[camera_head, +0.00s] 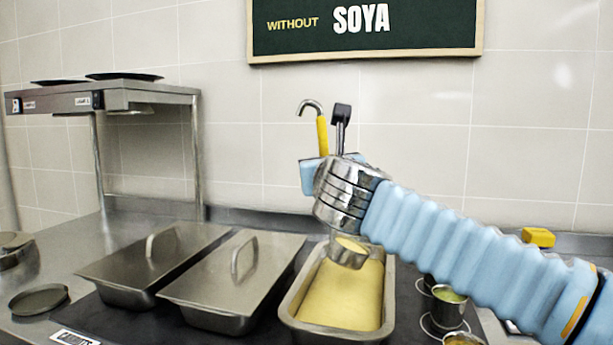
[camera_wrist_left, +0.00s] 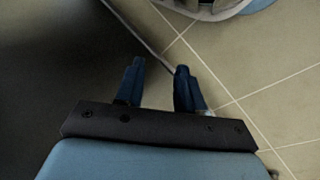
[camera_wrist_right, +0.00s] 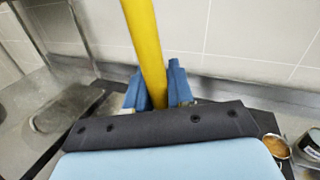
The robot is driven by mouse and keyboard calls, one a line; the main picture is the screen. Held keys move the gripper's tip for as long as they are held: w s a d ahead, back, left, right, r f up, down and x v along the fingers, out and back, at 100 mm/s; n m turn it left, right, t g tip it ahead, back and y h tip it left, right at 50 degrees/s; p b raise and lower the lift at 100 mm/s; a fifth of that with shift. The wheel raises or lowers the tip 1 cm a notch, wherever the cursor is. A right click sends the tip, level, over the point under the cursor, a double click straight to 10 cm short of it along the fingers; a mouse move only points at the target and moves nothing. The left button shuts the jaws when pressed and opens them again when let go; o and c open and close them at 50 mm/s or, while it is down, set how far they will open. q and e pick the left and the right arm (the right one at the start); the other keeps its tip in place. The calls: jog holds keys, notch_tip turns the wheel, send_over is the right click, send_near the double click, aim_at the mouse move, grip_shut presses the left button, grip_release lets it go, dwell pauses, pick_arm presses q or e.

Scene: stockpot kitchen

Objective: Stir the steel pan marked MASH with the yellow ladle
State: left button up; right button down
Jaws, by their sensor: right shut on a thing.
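The yellow ladle (camera_head: 322,136) is held hook end up, with its handle also in the right wrist view (camera_wrist_right: 146,45). My right gripper (camera_wrist_right: 157,88) is shut on the handle. The ladle's steel bowl (camera_head: 348,254) is at the far part of an open steel pan (camera_head: 289,305) of yellow mash. I cannot tell whether the bowl touches the mash. No MASH marking is readable on this pan. My wrist hides the middle of the ladle. My left gripper (camera_wrist_left: 160,88) is open and empty above the floor, seen only in its own wrist view.
Two lidded steel pans (camera_head: 155,262) (camera_head: 236,279) stand left of the open pan. Small pots (camera_head: 447,308) stand to its right, under my right arm. A steel shelf (camera_head: 120,92) stands at the back left. A yellow block (camera_head: 538,237) lies at the right.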

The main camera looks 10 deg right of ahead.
jog(key=d+m+b, duration=0.2)
jog(key=d+m, duration=0.7)
jog(key=d, duration=0.4)
jog(key=d+f+m+b, duration=0.2)
jog(key=d+f+m, duration=0.7)
jog(key=d, duration=0.1)
jog(key=shift+s, duration=0.4)
jog(key=shift+d, duration=0.1)
dwell(0.8)
